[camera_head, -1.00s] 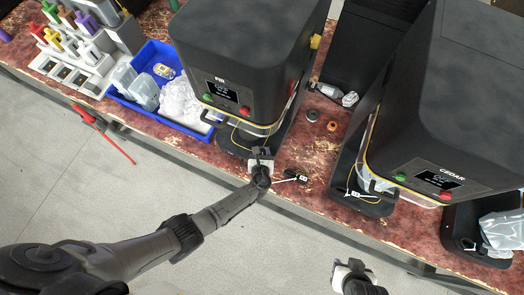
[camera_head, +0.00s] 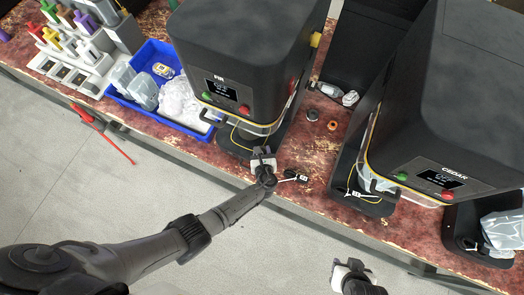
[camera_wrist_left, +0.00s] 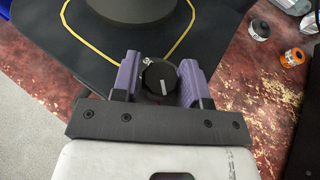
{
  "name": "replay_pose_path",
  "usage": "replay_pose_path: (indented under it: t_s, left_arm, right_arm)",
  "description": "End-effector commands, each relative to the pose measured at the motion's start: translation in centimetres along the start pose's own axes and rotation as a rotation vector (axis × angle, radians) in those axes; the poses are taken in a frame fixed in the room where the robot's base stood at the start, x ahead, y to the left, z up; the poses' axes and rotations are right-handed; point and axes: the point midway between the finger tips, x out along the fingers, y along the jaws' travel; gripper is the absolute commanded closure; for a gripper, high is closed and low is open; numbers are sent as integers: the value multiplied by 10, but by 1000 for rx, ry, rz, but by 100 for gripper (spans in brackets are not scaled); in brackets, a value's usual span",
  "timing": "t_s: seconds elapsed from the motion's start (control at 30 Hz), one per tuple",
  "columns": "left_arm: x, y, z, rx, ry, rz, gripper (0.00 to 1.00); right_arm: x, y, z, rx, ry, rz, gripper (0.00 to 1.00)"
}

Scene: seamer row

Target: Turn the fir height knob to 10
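The fir machine (camera_head: 245,45) is the dark box left of centre in the head view, with a small display and a green and a red button. Its black round height knob (camera_wrist_left: 159,78) has a white pointer line and shows in the left wrist view; the pointer points down in that picture. The scale around the knob is too hidden to read. My left gripper (camera_head: 263,152) is at the machine's base, and its two purple fingers flank the knob closely, seeming to touch it on both sides. My right gripper (camera_head: 352,272) hangs apart, low in the head view.
The cedar machine (camera_head: 450,90) stands at the right. A blue bin (camera_head: 125,101) with bags lies left of the fir machine. A dark round piece (camera_head: 312,115) and an orange ring (camera_head: 332,126) lie on the red bench between the machines.

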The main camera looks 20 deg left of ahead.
Motion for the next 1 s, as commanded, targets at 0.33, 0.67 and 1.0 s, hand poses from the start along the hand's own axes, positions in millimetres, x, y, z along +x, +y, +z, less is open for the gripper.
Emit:
replay_pose_path:
  t_s: [0.33, 0.67, 1.0]
  left_arm:
    - [0, 0, 0, 0, -1, 0, 41]
    - [-26, 0, 1, -1, 1, -1, 41]
    - [-93, 0, 0, -1, 2, -2, 41]
  right_arm:
    - [0, 3, 1, -9, -1, 7, 57]
    - [-8, 3, -2, -8, -1, 7, 57]
    - [-17, 1, -5, -2, -1, 2, 57]
